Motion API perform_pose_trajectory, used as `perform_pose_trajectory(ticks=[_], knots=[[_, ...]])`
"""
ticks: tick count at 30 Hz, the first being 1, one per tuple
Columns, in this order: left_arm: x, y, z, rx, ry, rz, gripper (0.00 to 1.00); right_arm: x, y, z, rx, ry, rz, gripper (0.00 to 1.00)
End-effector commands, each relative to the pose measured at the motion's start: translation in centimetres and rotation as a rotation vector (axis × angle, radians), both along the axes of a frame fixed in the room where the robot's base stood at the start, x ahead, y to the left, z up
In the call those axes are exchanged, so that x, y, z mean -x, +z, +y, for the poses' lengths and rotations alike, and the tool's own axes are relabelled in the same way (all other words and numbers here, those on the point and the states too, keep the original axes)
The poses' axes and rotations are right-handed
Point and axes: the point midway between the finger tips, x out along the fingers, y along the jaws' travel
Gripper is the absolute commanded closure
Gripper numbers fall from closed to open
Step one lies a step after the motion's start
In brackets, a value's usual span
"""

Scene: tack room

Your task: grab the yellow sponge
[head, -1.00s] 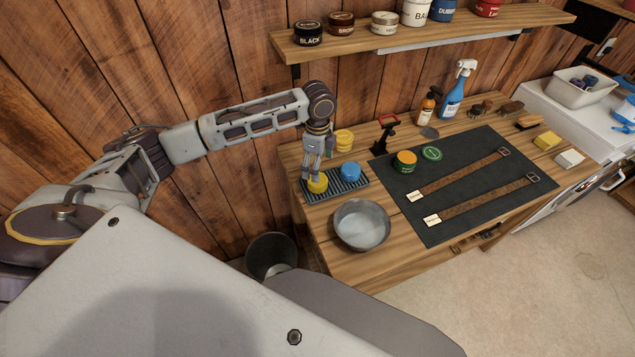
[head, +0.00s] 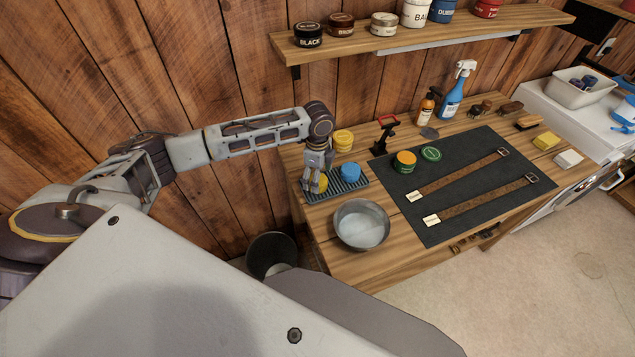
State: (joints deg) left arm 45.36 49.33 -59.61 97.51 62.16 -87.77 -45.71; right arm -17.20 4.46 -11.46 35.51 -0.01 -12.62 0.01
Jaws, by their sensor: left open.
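The round yellow sponge (head: 321,184) sits at the left end of a dark ribbed rack (head: 331,196) on the workbench, partly hidden by my gripper. My left gripper (head: 315,186) points down at it with open fingers on either side. Whether the fingers touch it I cannot tell. A round blue sponge (head: 350,173) is on the same rack, just to the right. My right gripper is out of view.
A metal bowl (head: 361,226) stands in front of the rack and a yellow tub (head: 343,140) behind it. A dark mat (head: 450,215) with straps and tins lies to the right. A shelf (head: 430,36) with jars hangs above.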

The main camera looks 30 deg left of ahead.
Motion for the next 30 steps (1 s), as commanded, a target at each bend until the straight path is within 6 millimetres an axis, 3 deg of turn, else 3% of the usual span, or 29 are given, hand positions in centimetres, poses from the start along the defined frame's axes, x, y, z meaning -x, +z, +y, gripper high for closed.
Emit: perform_pose_trajectory(ticks=[9,23,30], knots=[[0.1,-2.8,0.0,-0.001,-0.001,0.000,0.15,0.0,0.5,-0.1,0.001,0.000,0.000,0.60],[0.1,-3.0,0.0,-0.001,-0.001,-0.001,0.15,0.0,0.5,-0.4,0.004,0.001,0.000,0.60],[0.1,-2.9,0.0,-0.001,-0.001,-0.001,0.42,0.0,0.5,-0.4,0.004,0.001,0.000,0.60]])
